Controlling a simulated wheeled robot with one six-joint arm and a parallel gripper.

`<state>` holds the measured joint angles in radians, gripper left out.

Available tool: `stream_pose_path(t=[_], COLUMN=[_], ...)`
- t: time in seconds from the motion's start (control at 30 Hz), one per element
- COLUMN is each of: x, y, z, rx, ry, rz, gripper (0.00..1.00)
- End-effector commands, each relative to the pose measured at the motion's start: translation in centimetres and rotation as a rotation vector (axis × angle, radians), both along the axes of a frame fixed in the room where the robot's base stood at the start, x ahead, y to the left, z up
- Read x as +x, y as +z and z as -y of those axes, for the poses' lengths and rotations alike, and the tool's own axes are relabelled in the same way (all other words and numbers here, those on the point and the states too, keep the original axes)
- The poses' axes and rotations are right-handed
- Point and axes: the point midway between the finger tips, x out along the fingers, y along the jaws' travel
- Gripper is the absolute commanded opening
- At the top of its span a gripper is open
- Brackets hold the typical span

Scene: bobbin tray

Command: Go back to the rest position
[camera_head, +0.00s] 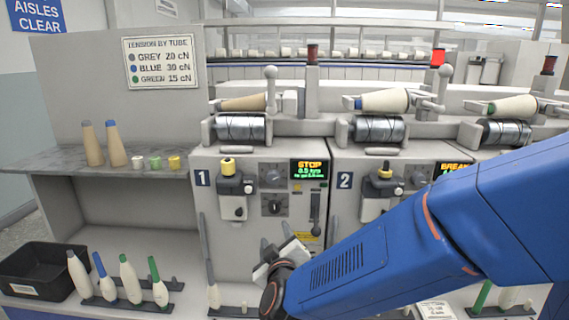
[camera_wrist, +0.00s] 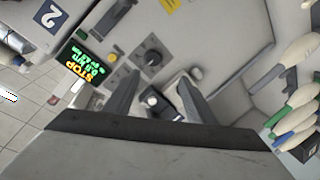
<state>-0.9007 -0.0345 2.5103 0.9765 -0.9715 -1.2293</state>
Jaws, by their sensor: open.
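My gripper (camera_head: 285,252) is at the end of my blue arm, in front of the lower part of unit 1 (camera_head: 203,179). In the wrist view its two fingers (camera_wrist: 158,92) stand apart with nothing clasped. A small pale and dark part (camera_wrist: 152,101) shows between them, and I cannot tell what it is. Unit 1's display (camera_head: 309,170) reads STOP and also shows in the wrist view (camera_wrist: 84,65). A dark knob (camera_head: 272,205) and a lever (camera_head: 315,213) sit on its panel. The blue arm hides the lower part of unit 2 (camera_head: 344,180).
At left, a shelf (camera_head: 50,160) bears two tan cones and several small spools. Below are a black bin (camera_head: 35,270) and a peg tray (camera_head: 100,303) with several bobbins. A sign (camera_head: 160,62) lists tensions by tube colour. Wound cones lie along the machine top.

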Motion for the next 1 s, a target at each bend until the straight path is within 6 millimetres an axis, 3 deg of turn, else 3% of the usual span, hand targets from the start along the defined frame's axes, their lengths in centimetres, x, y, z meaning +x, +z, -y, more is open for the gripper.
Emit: stream_pose_path(t=[0.2, 0.47, 0.77, 1.0], x=[0.5, -2.0, -8.2, -15.5], y=[1.7, 2.5, 1.6, 0.0], z=[3.1, 8.0, 16.0, 23.9], rx=[0.199, 0.348, 0.428, 0.463], ry=[0.089, 0.132, 0.030, -0.200], rz=[-0.155, -0.369, -0.636, -0.835], gripper=[0.50, 0.50, 0.50, 0.50])
